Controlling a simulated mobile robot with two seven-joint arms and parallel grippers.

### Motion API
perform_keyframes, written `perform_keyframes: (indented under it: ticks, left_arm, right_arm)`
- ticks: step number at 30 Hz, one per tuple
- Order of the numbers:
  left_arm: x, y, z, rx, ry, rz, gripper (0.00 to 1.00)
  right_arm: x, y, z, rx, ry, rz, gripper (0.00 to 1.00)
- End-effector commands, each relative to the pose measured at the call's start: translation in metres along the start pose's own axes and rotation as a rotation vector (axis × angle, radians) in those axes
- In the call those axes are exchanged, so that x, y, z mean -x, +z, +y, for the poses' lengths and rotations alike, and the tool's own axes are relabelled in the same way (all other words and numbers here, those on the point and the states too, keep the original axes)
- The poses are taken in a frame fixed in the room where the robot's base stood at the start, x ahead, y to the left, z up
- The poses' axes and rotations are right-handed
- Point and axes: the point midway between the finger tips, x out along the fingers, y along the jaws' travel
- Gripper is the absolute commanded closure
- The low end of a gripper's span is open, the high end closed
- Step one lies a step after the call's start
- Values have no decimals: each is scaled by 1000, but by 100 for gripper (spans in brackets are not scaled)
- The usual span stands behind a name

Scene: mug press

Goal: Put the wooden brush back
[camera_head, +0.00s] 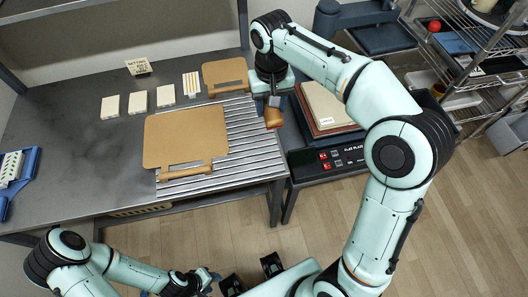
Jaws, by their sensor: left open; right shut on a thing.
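The wooden brush (273,117) is a small orange-brown block with some red at its lower edge. My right gripper (273,102) is shut on it and holds it at the right edge of the ribbed metal surface, left of the flat press. Whether the brush touches anything below is unclear. My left gripper (208,279) is open and empty. It is low in the picture, in front of the table and over the floor.
A large tan board (185,132) with a wooden handle lies partly on the ribbed surface (250,145). A smaller board (225,72) lies behind it. Pale tiles (138,102) lie left. The flat press (328,157) stands right; a wire shelf (480,60) is farther right.

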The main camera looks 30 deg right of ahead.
Motion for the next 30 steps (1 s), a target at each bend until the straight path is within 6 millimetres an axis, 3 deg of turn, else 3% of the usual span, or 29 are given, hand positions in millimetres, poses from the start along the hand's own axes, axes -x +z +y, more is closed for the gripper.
perform_keyframes:
  ticks: [4,16,30]
  left_arm:
    - [-7,2,-3,1,-1,-4,57]
    - [-24,6,-10,4,-4,-12,57]
    - [-30,7,-13,5,-5,-14,57]
  right_arm:
    - [-24,1,0,-2,2,-5,85]
    - [-129,2,-1,-1,1,-6,85]
    - [-188,1,-1,-1,1,-4,85]
